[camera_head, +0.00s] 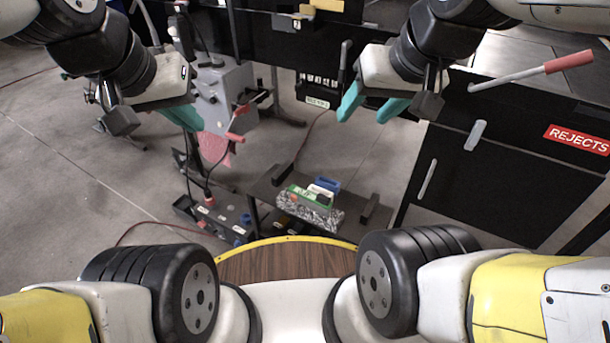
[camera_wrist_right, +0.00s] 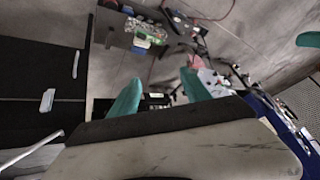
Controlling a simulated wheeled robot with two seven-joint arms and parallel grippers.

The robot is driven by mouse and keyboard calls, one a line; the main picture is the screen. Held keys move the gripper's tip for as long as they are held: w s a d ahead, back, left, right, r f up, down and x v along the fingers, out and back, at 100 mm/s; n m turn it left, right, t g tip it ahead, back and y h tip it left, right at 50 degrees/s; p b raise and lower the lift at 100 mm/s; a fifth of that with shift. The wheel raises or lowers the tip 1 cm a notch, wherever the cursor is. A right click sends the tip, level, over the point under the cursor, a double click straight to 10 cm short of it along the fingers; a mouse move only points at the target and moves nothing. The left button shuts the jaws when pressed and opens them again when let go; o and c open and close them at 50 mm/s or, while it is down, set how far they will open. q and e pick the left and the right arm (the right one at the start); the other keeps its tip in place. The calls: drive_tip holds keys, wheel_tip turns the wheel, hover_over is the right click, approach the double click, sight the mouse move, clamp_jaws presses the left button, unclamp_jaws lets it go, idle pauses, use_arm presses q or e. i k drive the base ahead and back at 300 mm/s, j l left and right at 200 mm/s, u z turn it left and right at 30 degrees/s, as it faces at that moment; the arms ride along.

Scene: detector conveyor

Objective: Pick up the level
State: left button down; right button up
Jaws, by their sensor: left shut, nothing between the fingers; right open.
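I cannot make out a level for certain. A small group of items lies on a low dark stand (camera_head: 262,186): a green item (camera_head: 310,196), a blue item (camera_head: 327,184) and a silvery patterned box (camera_head: 308,211). The green item also shows in the right wrist view (camera_wrist_right: 150,31). My left gripper (camera_head: 184,118), with teal fingers, is shut and empty in front of a grey machine. My right gripper (camera_head: 366,112) is open and empty, above and beyond the stand in the head view. Its two teal fingers also show in the right wrist view (camera_wrist_right: 160,86).
A black cabinet (camera_head: 470,185) with a red REJECTS label (camera_head: 577,139) stands at the right. A grey machine (camera_head: 222,92) with red-handled levers (camera_head: 236,137) is at the left. A yellow item (camera_head: 326,5) is at the top. Grey floor at the left is open.

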sight(320, 203)
drive_tip(key=j+z, duration=0.15)
drive_tip(key=z, duration=0.2)
drive_tip(key=j+z, duration=0.2)
drive_tip(key=z, duration=0.2)
drive_tip(key=j+z, duration=0.1)
drive_tip(key=j, duration=0.35)
drive_tip(key=k+j+z, duration=0.15)
drive_tip(key=j, duration=0.3)
drive_tip(key=k+j+z, duration=0.1)
drive_tip(key=j, duration=0.3)
drive_tip(key=k+j+z, duration=0.1)
drive_tip(key=j, duration=0.6)
drive_tip(key=k+j, duration=0.15)
drive_tip(key=j+z, duration=0.05)
drive_tip(key=j, duration=0.05)
